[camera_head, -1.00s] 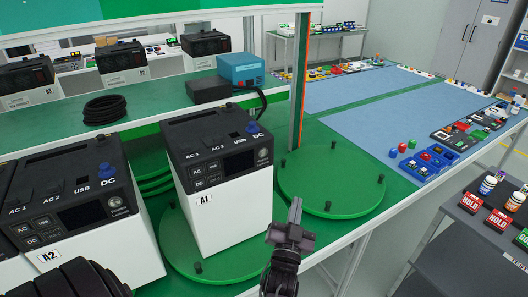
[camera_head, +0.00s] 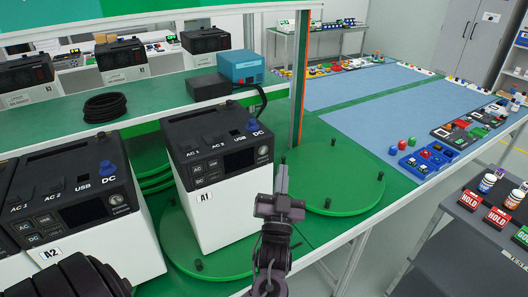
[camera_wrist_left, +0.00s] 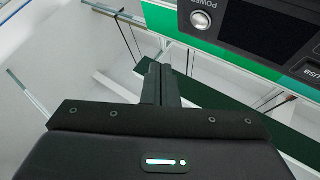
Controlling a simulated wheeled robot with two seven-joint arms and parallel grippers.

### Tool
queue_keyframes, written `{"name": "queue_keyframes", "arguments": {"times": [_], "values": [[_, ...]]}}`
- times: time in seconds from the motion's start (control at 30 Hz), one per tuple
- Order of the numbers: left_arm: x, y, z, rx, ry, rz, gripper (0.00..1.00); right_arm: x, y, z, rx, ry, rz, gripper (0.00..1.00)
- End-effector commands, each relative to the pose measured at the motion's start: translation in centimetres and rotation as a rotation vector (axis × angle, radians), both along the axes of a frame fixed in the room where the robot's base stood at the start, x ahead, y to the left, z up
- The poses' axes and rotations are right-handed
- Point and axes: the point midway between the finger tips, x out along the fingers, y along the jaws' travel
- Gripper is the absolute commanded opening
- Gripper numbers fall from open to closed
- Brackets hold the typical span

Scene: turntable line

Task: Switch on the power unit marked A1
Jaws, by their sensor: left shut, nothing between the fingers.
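The power unit A1 (camera_head: 222,217), white with a black top, stands on a green round turntable. Its sloped black panel has a dark screen, AC and DC buttons and a round silver POWER button (camera_head: 263,150) at the right. In the left wrist view the POWER button (camera_wrist_left: 200,20) shows at the top, beside the dark screen (camera_wrist_left: 248,32). My left gripper (camera_head: 281,168) is shut and empty, its fingertips just right of the POWER button in the head view. My right gripper is out of view.
A second unit marked A2 (camera_head: 95,245) stands close on the left. An empty green turntable (camera_head: 335,180) with short black pegs lies to the right. A blue box (camera_head: 240,68) and a black cable coil (camera_head: 105,107) sit on the shelf behind.

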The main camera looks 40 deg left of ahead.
Motion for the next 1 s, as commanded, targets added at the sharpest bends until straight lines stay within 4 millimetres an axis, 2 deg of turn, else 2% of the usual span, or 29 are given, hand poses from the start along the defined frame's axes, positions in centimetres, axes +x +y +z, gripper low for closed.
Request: {"name": "queue_keyframes", "arguments": {"times": [0.2, 0.4, 0.6, 1.0], "values": [[1.2, 3.0, -0.1, 0.003, 0.0, 0.001, 0.0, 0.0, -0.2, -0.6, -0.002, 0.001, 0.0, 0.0], [2.0, 4.8, -0.1, 0.002, 0.0, 0.001, 0.0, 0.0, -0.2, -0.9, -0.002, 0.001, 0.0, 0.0], [2.3, 5.4, 0.0, 0.0, 0.0, -0.001, 0.0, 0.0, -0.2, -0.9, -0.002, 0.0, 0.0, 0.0], [2.3, 5.5, 0.0, 0.0, 0.0, 0.0, 0.0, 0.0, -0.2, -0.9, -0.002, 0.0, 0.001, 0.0]]}}
